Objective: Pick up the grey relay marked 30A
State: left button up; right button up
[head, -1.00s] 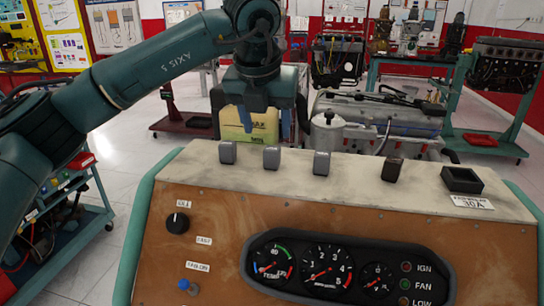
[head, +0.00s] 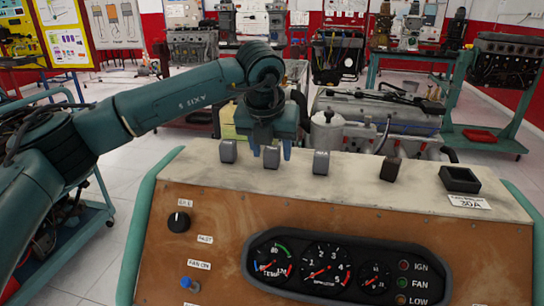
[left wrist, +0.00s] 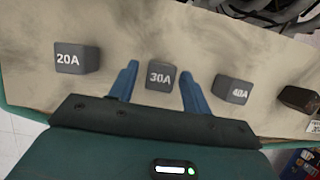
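The grey relay marked 30A (left wrist: 160,77) stands on the pale top of the console, and it is the second grey block from the left in the head view (head: 271,158). My left gripper (head: 271,150) points down over it. In the left wrist view the two blue fingers (left wrist: 158,88) are open, one on each side of the relay, with gaps between. The grey relay marked 20A (left wrist: 77,58) is to its left. The grey relay marked 40A (left wrist: 232,89) is to its right. My right gripper is not in view.
A dark brown relay (head: 390,169) stands further right. A black socket (head: 460,180) with a 30A label (head: 469,202) sits at the right end of the console top (head: 425,190). The gauge panel (head: 345,268) faces front. An engine (head: 375,115) stands behind.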

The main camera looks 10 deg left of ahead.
pick_arm(q)
jog(key=c, duration=0.9)
